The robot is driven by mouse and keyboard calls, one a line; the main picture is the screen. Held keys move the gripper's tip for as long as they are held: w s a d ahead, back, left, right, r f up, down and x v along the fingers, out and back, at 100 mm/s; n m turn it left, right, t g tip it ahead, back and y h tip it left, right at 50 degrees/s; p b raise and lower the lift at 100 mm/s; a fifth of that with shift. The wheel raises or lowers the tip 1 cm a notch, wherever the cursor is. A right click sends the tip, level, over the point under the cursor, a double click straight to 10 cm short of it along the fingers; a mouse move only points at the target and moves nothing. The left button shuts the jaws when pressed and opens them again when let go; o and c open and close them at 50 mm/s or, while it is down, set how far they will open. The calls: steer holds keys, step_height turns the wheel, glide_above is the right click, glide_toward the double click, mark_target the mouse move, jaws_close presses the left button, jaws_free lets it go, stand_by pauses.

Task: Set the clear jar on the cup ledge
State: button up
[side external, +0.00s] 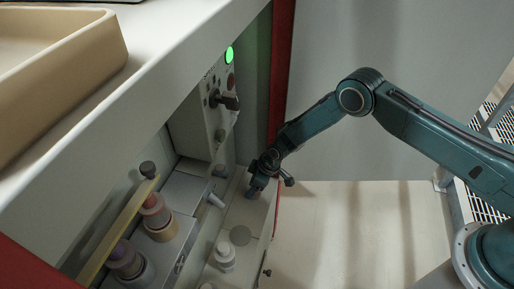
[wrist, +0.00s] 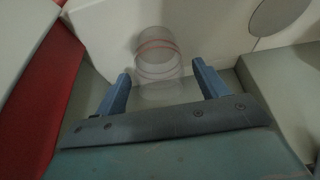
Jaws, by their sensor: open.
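The clear jar (wrist: 158,62) shows in the wrist view as a see-through cylinder with a faint reddish band, in front of and partly between my fingers. My gripper (wrist: 162,86) is open, with one blue finger on each side of the jar; whether either touches it I cannot tell. In the side view my gripper (side external: 254,190) is low inside the cabinet, over the far end of a pale ledge (side external: 254,212), and the jar cannot be made out there. A flat grey disc (side external: 240,235) lies on this ledge; a grey disc (wrist: 278,14) also shows in the wrist view.
A white bottle (side external: 222,257) stands nearer on the ledge. A control panel (side external: 220,105) with a green light and knob is above. A red wall (wrist: 40,100) is close at left.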

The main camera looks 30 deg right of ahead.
steer(key=v, duration=0.9)
steer(key=shift+d+r, duration=0.1)
steer(key=shift+r, duration=0.05)
stand_by(0.4)
steer(key=s+d+r+m, duration=0.1)
steer(key=s+d+r, duration=0.2)
steer(key=r, duration=0.7)
steer(key=s+d+r+m+t+h, duration=0.1)
steer(key=s+d+r, duration=0.25)
steer(key=r, duration=0.75)
steer(key=s+d+r+m, duration=0.2)
steer(key=s+d+r, duration=0.1)
steer(key=r, duration=0.7)
steer(key=s+d+r+m+t+h, duration=0.1)
steer(key=s+d+r, duration=0.25)
steer(key=s, duration=0.25)
steer(key=s+d+r+m, duration=0.1)
steer(key=s+d+r, duration=0.2)
steer(key=s+r, duration=0.25)
steer(key=s+d+m+h, duration=0.1)
steer(key=s+d+m, duration=0.2)
steer(key=s, duration=1.1)
steer(key=shift+s+d+r, duration=0.25)
steer(key=shift+s+r, duration=0.1)
steer(key=shift+s, duration=0.05)
